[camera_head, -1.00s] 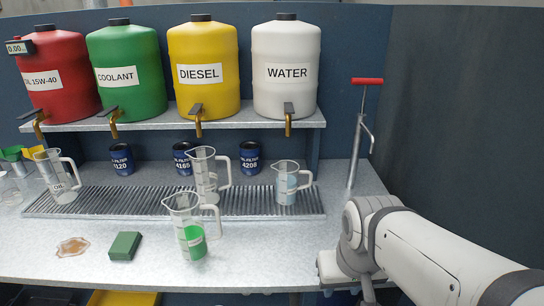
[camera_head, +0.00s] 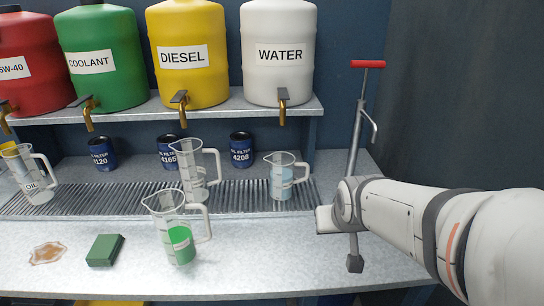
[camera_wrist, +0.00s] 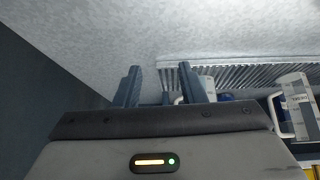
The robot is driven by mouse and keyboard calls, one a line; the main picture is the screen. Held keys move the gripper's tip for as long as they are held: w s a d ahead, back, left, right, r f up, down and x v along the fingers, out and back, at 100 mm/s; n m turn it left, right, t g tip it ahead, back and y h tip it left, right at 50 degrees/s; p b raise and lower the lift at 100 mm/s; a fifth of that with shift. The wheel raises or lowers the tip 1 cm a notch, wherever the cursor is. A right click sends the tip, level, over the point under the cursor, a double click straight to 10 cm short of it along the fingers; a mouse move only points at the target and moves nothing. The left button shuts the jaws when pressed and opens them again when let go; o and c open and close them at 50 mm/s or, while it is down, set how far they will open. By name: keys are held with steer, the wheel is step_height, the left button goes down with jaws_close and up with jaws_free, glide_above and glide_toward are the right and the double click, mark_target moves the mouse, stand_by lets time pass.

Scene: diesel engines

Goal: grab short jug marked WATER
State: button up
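The short jug (camera_head: 281,180), clear with pale blue liquid, stands upright on the grate below the WATER drum; its label is not readable. In the wrist view a pale jug (camera_wrist: 207,84), probably the same one, shows beside and behind the right finger, largely hidden. My gripper (camera_wrist: 163,80) is open, with its two dark fingers apart and nothing between them. In the head view my arm's end is to the right of the jug and nearer the camera, apart from it; the fingers cannot be made out there.
A taller clear jug (camera_head: 194,172) stands left of the short jug. A jug with green liquid (camera_head: 180,238) is in front. An OIL jug (camera_head: 35,178), green block (camera_head: 104,250) and brown spill (camera_head: 47,253) are further left. A red-handled pump (camera_head: 362,115) stands right, behind my arm.

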steer(key=w+f+t+b, duration=0.4)
steer(key=w+t, duration=0.1)
steer(key=w, duration=0.8)
steer(key=n+t+y+b, duration=0.2)
steer(key=t+b, duration=0.2)
steer(key=t, duration=0.1)
glide_toward(308, 173)
steer(key=w, duration=0.1)
steer(key=w+f, duration=0.2)
steer(key=w, duration=0.1)
steer(key=shift+d, duration=0.35)
steer(key=shift+w+a+r+t+y+b, duration=0.2)
steer(key=shift+w+t+y+b, duration=0.2)
steer(key=shift+t+y, duration=0.15)
steer(key=shift+w, duration=0.25)
steer(key=w, duration=0.3)
steer(key=w+a, duration=0.1)
steer(key=w, duration=0.3)
steer(key=shift+w+a+r+p, duration=0.1)
steer(key=shift+a+r+p, duration=0.1)
steer(key=shift+p, duration=0.1)
jaws_close()
